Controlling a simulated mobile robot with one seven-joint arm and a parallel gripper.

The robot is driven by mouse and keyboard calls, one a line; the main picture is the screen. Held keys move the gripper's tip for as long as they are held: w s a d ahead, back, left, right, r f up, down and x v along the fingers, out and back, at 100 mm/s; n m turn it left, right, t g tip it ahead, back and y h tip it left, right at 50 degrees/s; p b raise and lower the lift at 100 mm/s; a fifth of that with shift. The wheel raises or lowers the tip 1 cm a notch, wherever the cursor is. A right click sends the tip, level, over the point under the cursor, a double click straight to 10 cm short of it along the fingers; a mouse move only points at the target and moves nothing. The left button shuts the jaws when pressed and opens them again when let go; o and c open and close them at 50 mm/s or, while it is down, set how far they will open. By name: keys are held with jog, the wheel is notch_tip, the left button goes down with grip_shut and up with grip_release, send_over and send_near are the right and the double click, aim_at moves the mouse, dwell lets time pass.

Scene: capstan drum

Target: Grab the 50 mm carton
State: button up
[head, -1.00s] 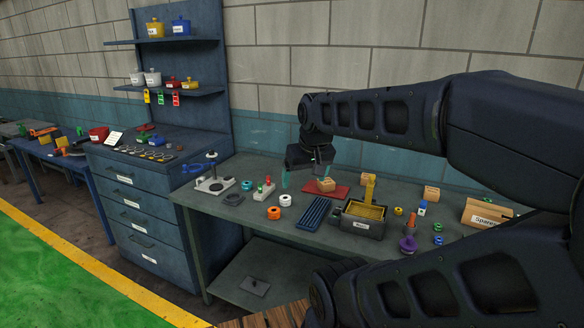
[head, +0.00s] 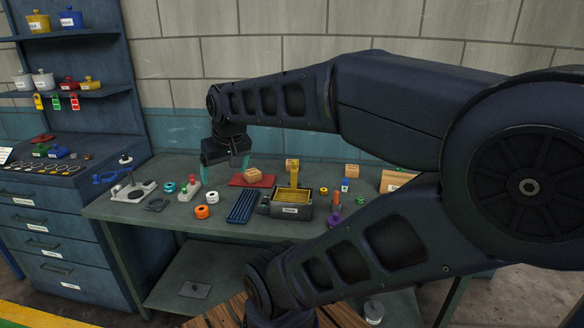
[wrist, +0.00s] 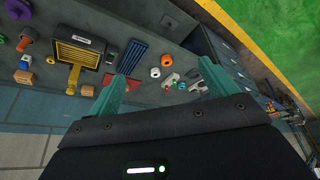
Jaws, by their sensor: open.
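The other carton (head: 352,170) stands at the back of the bench, further right. My gripper (head: 225,168) has teal fingers. It is open and empty above the bench, just left of the mat carton. Its spread fingers also show in the wrist view (wrist: 167,75).
White and orange rings, a grey fixture (head: 133,190) and a larger box (head: 397,180) share the bench. A drawer cabinet (head: 60,240) stands left.

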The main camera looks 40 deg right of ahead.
jog(key=shift+o, duration=0.4)
dwell(0.3)
jog(key=w+d+r+n+g, duration=0.1)
jog(key=w+d+r, duration=0.25)
jog(key=w, duration=0.45)
jog(key=w+d+r+n, duration=0.1)
jog(key=w+d+r, duration=0.1)
jog(key=w+d, duration=0.45)
jog(key=w+d+f+n+g+h, duration=0.1)
jog(key=w+d, duration=0.5)
jog(key=w, duration=0.3)
jog(key=w+d+f+n+g+h, duration=0.1)
jog(key=w+d+n, duration=0.1)
jog(key=w+d, duration=0.55)
jog(key=w+d+f+n+g, duration=0.2)
jog(key=w+d+f, duration=0.7)
jog(key=w+d, duration=0.35)
jog(key=w+d+f+n+g+h, duration=0.1)
jog(key=w+d+f+n, duration=0.15)
jog(key=d+f, duration=0.65)
jog(key=w+d+f+n+g+h, duration=0.1)
jog(key=w+d+f+g, duration=0.15)
jog(key=d+f, duration=0.55)
jog(key=shift+t, duration=0.45)
jog(key=x, duration=1)
jog(key=shift+a+f, duration=0.15)
jog(key=shift+f, duration=0.3)
